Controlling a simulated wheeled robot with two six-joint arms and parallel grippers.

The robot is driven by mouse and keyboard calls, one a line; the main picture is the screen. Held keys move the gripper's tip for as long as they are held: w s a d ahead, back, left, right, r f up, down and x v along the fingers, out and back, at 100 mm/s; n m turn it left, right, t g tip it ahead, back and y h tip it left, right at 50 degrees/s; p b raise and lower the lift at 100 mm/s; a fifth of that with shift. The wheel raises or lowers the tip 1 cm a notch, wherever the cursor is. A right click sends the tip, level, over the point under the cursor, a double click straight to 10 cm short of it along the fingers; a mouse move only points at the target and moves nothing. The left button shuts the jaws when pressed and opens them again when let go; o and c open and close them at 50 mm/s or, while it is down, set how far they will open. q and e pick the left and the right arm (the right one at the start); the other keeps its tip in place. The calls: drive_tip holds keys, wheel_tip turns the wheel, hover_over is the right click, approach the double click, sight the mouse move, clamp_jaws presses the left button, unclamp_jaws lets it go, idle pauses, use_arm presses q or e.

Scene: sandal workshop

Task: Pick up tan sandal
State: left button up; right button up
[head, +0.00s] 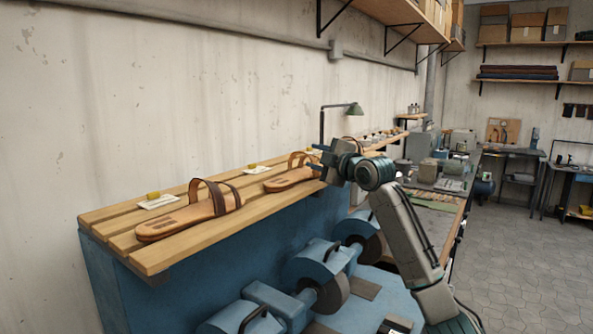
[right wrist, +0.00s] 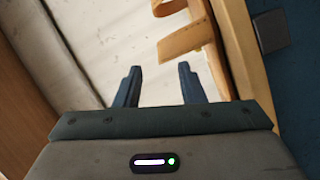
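A tan sandal (head: 288,179) with tan straps lies on the slatted wooden shelf. My right gripper (head: 316,158) is beside its strap end in the head view. In the right wrist view my right gripper (right wrist: 160,68) is open, with nothing between its fingers. A tan strap (right wrist: 184,42) shows just beyond the fingertips, apart from them. A second sandal (head: 185,218), with a tan sole and darker brown straps, lies nearer on the same shelf. My left gripper is out of view.
The slatted shelf (head: 160,258) runs along the wall above a blue machine with grinding wheels (head: 330,292). Small cards with yellow pieces (head: 156,201) lie behind the sandals. A green lamp (head: 352,108) stands beyond my right gripper. Open floor (head: 520,250) is at the right.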

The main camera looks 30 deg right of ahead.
sight(308, 155)
drive_tip(key=shift+w+a, duration=0.1)
drive_tip(key=shift+w, duration=0.25)
drive_tip(key=w+p, duration=0.4)
drive_tip(key=shift+w+a, duration=0.1)
drive_tip(key=shift+w, duration=0.1)
drive_tip(key=shift+w+a+f, duration=0.1)
drive_tip(key=shift+w+f, duration=0.1)
drive_tip(key=shift+w, duration=0.1)
drive_tip(key=shift+c, duration=0.5)
clamp_jaws()
